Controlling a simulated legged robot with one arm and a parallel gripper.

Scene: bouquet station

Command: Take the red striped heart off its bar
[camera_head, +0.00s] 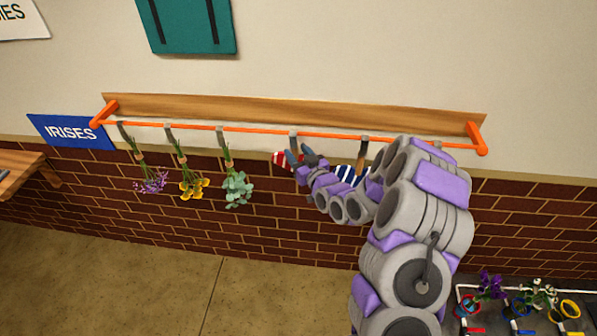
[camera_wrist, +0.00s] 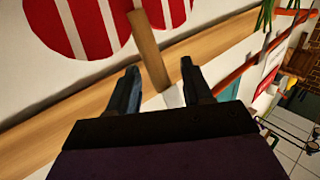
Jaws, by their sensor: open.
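The red striped heart (camera_head: 280,160) hangs from the orange bar (camera_head: 255,132) in the head view, largely hidden behind my gripper (camera_head: 302,154). In the wrist view the red and white striped heart (camera_wrist: 75,22) fills the upper left, partly cut off by the frame edge. A wooden stick (camera_wrist: 148,48) comes down from it. My gripper (camera_wrist: 158,78) is open, and the stick's lower end shows between its two fingers. I cannot tell whether they touch it. A blue striped heart (camera_head: 346,173) hangs to the right, partly covered by my arm.
Several flower bunches hang left of the heart, including purple (camera_head: 150,183), yellow (camera_head: 193,185) and pale green (camera_head: 238,188) ones. A wooden board (camera_head: 290,110) runs behind the bar. A blue IRISES sign (camera_head: 70,131) is at left. Potted flowers (camera_head: 490,287) stand at lower right.

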